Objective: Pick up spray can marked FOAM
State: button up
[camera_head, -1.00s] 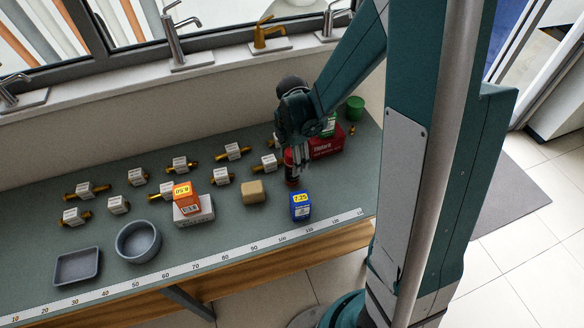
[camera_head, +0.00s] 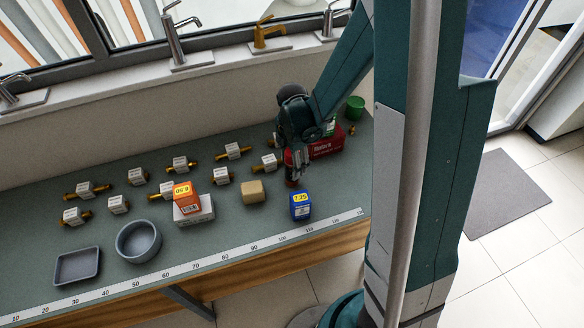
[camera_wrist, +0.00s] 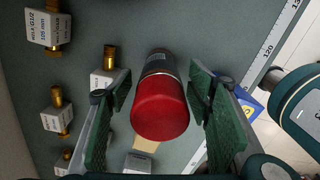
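The spray can (camera_wrist: 160,105) has a red cap and a dark body, and stands on the bench in the wrist view. Its marking is too small to read. In the head view only part of the red can (camera_head: 289,168) shows, at my fingers. My gripper (camera_wrist: 161,90) is open, with one green-padded finger on each side of the can. Narrow gaps show between the can and the fingers. In the head view my gripper (camera_head: 297,170) points down at the bench, and its wrist hides much of the can.
A red box (camera_head: 326,146) stands close behind my gripper, with a green cylinder (camera_head: 355,107) beyond. A blue box (camera_head: 300,206) and a tan block (camera_head: 252,192) are nearby in front. Several brass fittings (camera_head: 233,151) with white labels lie left. The bench's front edge carries a ruler strip (camera_head: 212,261).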

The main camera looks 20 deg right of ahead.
jog(key=c, duration=1)
jog(key=shift+r, duration=0.15)
jog(key=shift+r, duration=4.85)
